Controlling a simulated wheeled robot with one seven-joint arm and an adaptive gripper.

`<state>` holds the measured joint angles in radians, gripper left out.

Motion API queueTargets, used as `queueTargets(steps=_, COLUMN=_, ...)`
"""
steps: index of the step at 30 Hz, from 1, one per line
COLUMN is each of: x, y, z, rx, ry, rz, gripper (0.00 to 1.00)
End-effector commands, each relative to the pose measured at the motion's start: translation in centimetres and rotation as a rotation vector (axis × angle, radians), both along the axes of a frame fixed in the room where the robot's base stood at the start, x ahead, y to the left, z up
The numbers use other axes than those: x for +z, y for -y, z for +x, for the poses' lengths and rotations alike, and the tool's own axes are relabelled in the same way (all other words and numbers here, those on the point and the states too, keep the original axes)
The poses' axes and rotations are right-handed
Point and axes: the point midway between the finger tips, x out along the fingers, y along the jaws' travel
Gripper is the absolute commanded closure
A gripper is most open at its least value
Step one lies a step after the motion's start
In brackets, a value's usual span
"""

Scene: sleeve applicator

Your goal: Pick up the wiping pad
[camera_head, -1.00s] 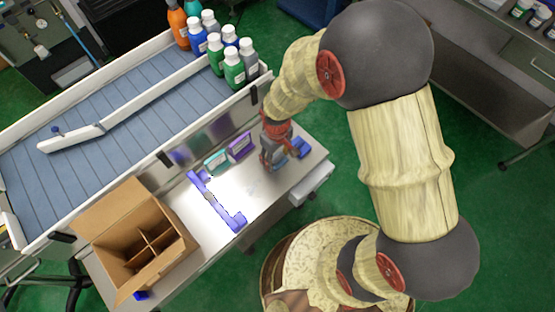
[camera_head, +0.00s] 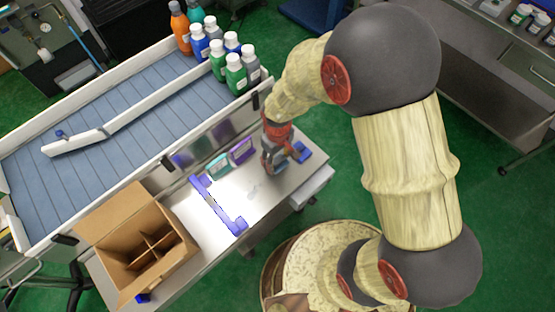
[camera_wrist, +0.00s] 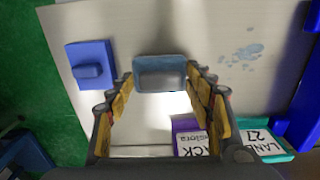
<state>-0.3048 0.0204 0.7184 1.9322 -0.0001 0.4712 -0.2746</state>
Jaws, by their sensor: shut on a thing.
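The wiping pad (camera_wrist: 160,73) is a blue-grey rounded block, seen in the wrist view between my fingertips. My gripper (camera_wrist: 160,80) is shut on it, one finger on each side. In the head view my gripper (camera_head: 272,162) is over the right part of the steel table (camera_head: 262,215); the pad is hard to make out there. I cannot tell whether the pad touches the table. Wet spots (camera_wrist: 245,52) lie on the table to the right of the pad in the wrist view; they also show as a faint patch in the head view (camera_head: 252,193).
A blue block with a raised grip (camera_wrist: 92,65) lies beside the pad. Purple (camera_head: 241,150) and teal (camera_head: 217,165) boxes stand near the conveyor (camera_head: 130,118). A blue bracket (camera_head: 215,203) and an open divided carton (camera_head: 135,240) are further left. Bottles (camera_head: 235,72) crowd the conveyor's end.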

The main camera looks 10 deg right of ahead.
Motion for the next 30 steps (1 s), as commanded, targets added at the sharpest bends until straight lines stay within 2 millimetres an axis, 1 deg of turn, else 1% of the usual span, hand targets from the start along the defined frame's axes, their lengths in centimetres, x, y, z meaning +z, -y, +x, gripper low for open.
queueTargets(steps=1, x=1.3, y=0.0, z=0.1, rx=0.000, ry=0.002, rz=0.000, gripper=0.73)
queueTargets(steps=2, x=1.8, y=0.0, z=0.1, rx=0.000, ry=0.002, rz=0.000, gripper=0.73)
queueTargets(steps=5, x=3.7, y=0.3, z=-1.6, rx=0.001, ry=0.003, rz=0.001, gripper=0.73)
queueTargets(steps=9, x=7.0, y=0.6, z=-4.1, rx=0.002, ry=0.005, rz=0.002, gripper=0.73)
queueTargets(steps=11, x=8.2, y=0.9, z=-5.3, rx=0.002, ry=0.004, rz=0.001, gripper=0.73)
queueTargets(steps=12, x=8.4, y=1.1, z=-6.6, rx=0.002, ry=0.001, rz=0.001, gripper=0.73)
queueTargets(steps=15, x=9.4, y=1.5, z=-8.8, rx=0.001, ry=0.002, rz=0.000, gripper=0.73)
queueTargets(steps=18, x=10.1, y=1.8, z=-10.7, rx=0.002, ry=0.001, rz=0.001, gripper=0.73)
queueTargets(steps=21, x=10.6, y=2.0, z=-12.1, rx=0.001, ry=0.001, rz=0.001, gripper=0.73)
queueTargets(steps=25, x=11.0, y=2.2, z=-13.2, rx=0.000, ry=0.001, rz=0.001, gripper=0.73)
queueTargets(steps=30, x=11.2, y=2.3, z=-13.8, rx=0.000, ry=0.001, rz=0.001, gripper=0.73)
